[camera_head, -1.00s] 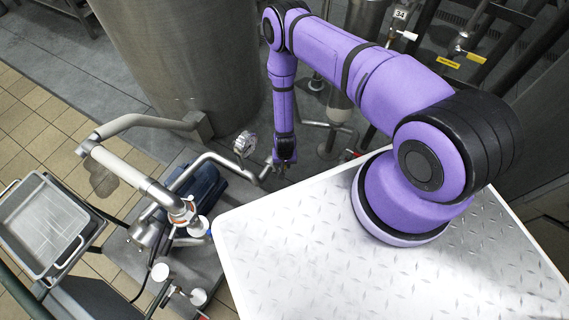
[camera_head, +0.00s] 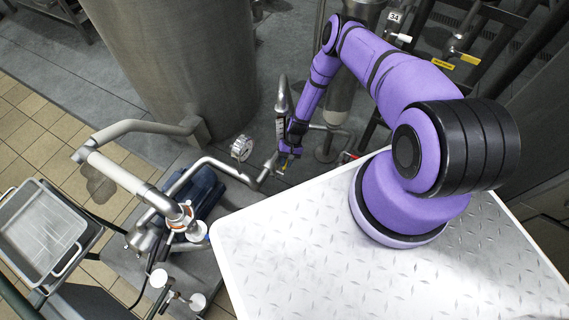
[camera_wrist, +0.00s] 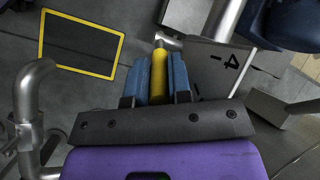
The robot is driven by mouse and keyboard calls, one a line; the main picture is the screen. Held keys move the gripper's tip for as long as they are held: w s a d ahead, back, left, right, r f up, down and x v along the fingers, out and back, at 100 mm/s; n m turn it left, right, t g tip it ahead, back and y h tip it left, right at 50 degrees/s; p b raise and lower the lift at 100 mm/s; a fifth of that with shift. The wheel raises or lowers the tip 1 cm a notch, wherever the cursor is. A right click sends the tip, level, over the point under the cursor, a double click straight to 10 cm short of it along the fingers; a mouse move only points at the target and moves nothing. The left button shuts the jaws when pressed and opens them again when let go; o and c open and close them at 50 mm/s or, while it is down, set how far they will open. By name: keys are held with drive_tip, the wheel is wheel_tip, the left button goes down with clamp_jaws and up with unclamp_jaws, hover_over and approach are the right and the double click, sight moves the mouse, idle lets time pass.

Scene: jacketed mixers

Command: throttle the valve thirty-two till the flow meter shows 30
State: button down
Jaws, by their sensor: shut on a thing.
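My gripper (camera_head: 286,160) is at the pipework just beyond the white deck's far edge, below a short upright pipe (camera_head: 283,97). In the wrist view my gripper (camera_wrist: 160,84) has its blue fingers shut on a yellow lever handle (camera_wrist: 159,66), which runs between them to a metal end. I take this lever as valve thirty-two's, but no tag with that number is readable.
A large steel tank (camera_head: 180,60) stands behind. A valve with a white handle (camera_head: 403,38) under a 34 tag and a yellow-handled valve (camera_head: 468,57) are at upper right. A blue pump motor (camera_head: 198,192) and bent pipes (camera_head: 125,178) lie left. The white deck (camera_head: 300,240) is clear in front.

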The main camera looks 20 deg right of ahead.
drive_tip(key=shift+w+d+f+g+y, duration=0.3)
drive_tip(key=shift+g+y, duration=0.2)
drive_tip(key=shift+y, duration=0.2)
drive_tip(key=c, duration=1.1)
unclamp_jaws()
drive_tip(key=shift+o, duration=0.2)
